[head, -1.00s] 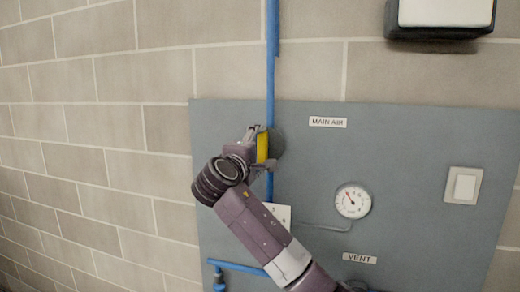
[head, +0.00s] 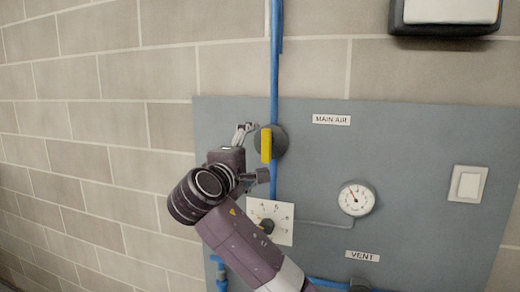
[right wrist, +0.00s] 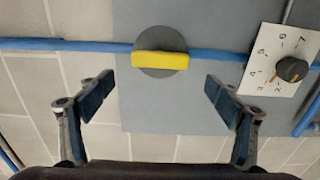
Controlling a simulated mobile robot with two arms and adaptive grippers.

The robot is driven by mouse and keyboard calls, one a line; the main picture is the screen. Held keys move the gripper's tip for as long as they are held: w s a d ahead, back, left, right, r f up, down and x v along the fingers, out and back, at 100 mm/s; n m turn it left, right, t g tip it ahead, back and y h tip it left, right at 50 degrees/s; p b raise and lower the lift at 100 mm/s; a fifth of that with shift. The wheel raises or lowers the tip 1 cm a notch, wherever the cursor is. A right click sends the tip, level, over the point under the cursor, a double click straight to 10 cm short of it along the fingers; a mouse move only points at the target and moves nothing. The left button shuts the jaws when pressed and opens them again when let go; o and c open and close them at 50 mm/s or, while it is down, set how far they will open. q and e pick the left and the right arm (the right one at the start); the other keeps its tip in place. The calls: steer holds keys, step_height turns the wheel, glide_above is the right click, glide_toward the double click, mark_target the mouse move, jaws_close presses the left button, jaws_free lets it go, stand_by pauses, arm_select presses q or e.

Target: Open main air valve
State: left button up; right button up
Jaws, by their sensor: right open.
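The main air valve has a yellow handle (head: 266,145) on a dark round hub (head: 280,142), left of the MAIN AIR label (head: 331,119). In the head view the handle stands upright, in line with the vertical blue pipe (head: 275,75). The right wrist view also shows the yellow handle (right wrist: 160,61) lying along the blue pipe. My right gripper (head: 254,152) is open and empty, just left of the handle. In the right wrist view its fingers (right wrist: 165,92) are spread wide, with the handle ahead between them and apart from both. My left gripper is not in view.
The grey panel (head: 410,140) also carries a numbered dial (head: 267,226), a gauge (head: 356,198), a VENT label (head: 363,255) and a white switch (head: 467,184). A dark-framed white box (head: 450,12) hangs above. The brick wall left of the panel is clear.

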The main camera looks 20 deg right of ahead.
steer(key=v, duration=0.4)
steer(key=shift+s+a, duration=0.1)
steer(key=shift+s, duration=0.05)
